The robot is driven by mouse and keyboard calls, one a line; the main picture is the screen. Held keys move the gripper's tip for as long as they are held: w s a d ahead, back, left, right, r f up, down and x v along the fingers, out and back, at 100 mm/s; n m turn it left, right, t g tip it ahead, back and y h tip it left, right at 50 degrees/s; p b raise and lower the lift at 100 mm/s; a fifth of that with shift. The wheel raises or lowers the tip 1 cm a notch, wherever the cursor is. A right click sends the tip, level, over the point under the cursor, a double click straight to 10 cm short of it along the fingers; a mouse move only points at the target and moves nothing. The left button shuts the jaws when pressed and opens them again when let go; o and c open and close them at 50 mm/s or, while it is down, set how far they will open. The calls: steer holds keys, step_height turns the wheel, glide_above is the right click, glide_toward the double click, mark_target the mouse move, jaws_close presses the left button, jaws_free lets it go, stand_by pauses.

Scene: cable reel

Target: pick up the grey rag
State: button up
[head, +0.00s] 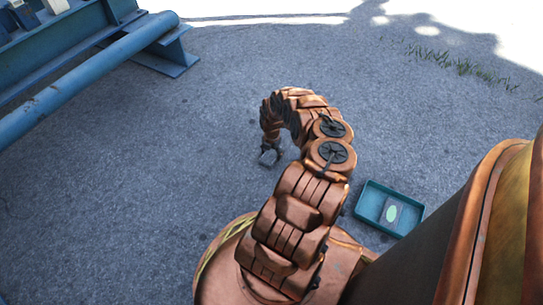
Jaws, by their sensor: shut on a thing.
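My gripper (270,155) hangs at the end of my curled arm, low over the grey pavement in the middle of the head view. It is shut on a small grey thing, which I take to be the grey rag (265,158). Little of the rag shows, and its grey is close to that of the ground. I cannot tell whether it touches the pavement.
A teal tray (368,205) lies on the ground to the right of my arm, with a grey item bearing a pale green oval in it. A blue steel frame (90,78) with small objects on top fills the upper left. Pavement between is clear.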

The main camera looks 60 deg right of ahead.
mark_target(272, 154)
step_height(272, 154, up, 4)
steer(key=p, duration=0.3)
steer(key=shift+r, duration=0.1)
steer(key=s+a+p, duration=0.2)
steer(key=a, duration=0.2)
steer(key=s+a+p, duration=0.2)
steer(key=a, duration=0.1)
steer(key=s+a+r+p, duration=0.1)
steer(key=s+a+p, duration=0.1)
steer(key=s+a, duration=0.1)
steer(key=shift+s+a, duration=0.1)
steer(key=shift+a, duration=0.7)
steer(key=shift+s+a+f+p, duration=0.1)
steer(key=shift+s+a+p, duration=0.15)
steer(key=shift+a, duration=0.25)
steer(key=shift+s+a+p, duration=0.15)
steer(key=shift+s+a, duration=0.15)
steer(key=shift+a, duration=0.2)
